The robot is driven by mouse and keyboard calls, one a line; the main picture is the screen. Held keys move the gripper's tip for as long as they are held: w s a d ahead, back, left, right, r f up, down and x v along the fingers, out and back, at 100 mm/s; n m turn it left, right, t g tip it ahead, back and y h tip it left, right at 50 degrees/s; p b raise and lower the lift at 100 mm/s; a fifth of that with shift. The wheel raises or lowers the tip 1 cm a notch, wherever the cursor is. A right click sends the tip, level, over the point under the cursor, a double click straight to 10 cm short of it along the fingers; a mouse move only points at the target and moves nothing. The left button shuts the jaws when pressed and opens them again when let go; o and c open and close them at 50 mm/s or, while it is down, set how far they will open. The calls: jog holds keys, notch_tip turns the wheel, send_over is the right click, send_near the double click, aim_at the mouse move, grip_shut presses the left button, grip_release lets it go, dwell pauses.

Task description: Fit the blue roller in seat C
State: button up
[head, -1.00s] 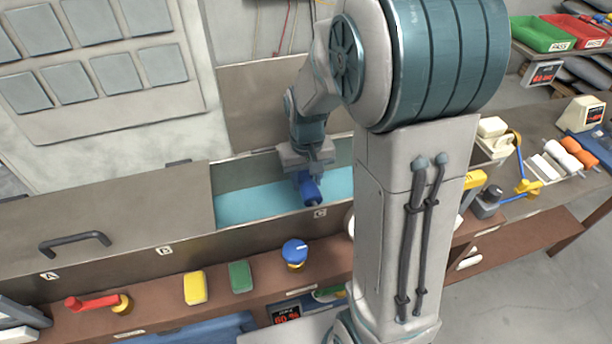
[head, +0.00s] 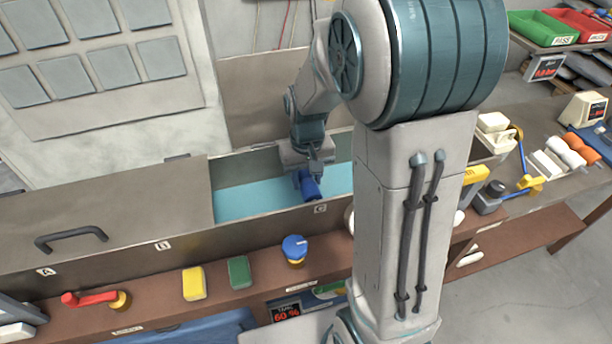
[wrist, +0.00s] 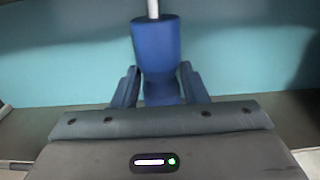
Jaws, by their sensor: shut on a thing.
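A brown cover (head: 110,215) with a dark handle closes the trough's left part, by labels A and B.

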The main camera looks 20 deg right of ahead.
jog(key=shift+f, duration=0.15)
jog(key=o, duration=1.2)
jog(key=shift+o, duration=0.2)
notch_tip(320, 180, up, 14)
jog(key=shift+s, duration=0.1)
